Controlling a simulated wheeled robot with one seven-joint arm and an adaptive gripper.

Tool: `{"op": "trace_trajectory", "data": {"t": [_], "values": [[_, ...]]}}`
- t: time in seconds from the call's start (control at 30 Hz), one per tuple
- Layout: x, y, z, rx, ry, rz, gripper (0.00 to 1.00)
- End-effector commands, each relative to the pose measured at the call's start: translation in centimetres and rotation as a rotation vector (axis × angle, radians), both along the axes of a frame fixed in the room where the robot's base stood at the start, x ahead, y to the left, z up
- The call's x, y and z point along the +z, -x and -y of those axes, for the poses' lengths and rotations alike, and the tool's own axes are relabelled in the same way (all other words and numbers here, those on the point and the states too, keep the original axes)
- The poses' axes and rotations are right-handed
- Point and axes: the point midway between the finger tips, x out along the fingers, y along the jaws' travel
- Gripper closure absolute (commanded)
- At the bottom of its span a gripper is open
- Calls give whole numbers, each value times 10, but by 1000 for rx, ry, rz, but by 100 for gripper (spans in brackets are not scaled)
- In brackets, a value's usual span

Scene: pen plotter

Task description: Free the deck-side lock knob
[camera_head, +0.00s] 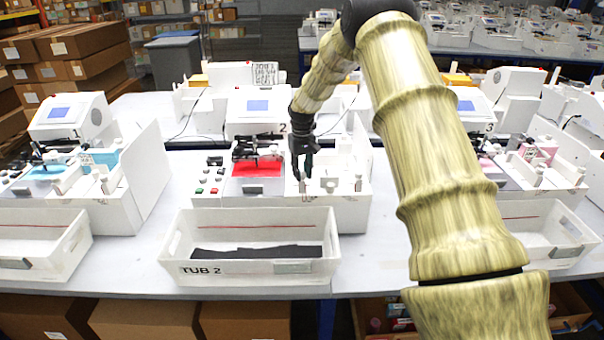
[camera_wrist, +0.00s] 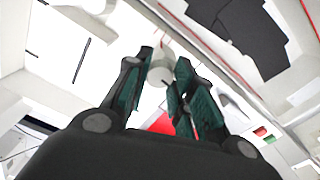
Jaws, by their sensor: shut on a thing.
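My gripper (camera_head: 306,174) reaches down into the white right-hand bay of plotter 2 (camera_head: 345,212), in the middle of the table. In the wrist view my gripper (camera_wrist: 166,72) has its dark green-padded fingers on either side of a small white round knob (camera_wrist: 160,71), shut on it. A short dark mark or slot shows by the knob. The fingers hide part of the knob, and in the head view it is hard to make out. Other small white posts (camera_head: 357,183) stand to the right in the same bay.
Tub 2 (camera_head: 178,245), with black pieces inside, stands in front of the plotter. A red pad (camera_head: 262,168) under a black carriage lies left of my gripper, with red and green buttons (camera_head: 207,190) beyond. Neighbouring plotters stand on both sides.

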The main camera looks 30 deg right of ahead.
Motion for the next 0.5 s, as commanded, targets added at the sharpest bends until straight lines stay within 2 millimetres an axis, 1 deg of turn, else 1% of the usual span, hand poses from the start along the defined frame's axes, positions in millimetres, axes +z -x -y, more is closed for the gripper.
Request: {"op": "trace_trajectory", "data": {"t": [0.03,0.3,0.5], "values": [[-7,4,-1,37,-3,-10,99],[-6,4,-1,220,-4,-10,99],[-5,4,-1,299,-4,-9,99]]}}
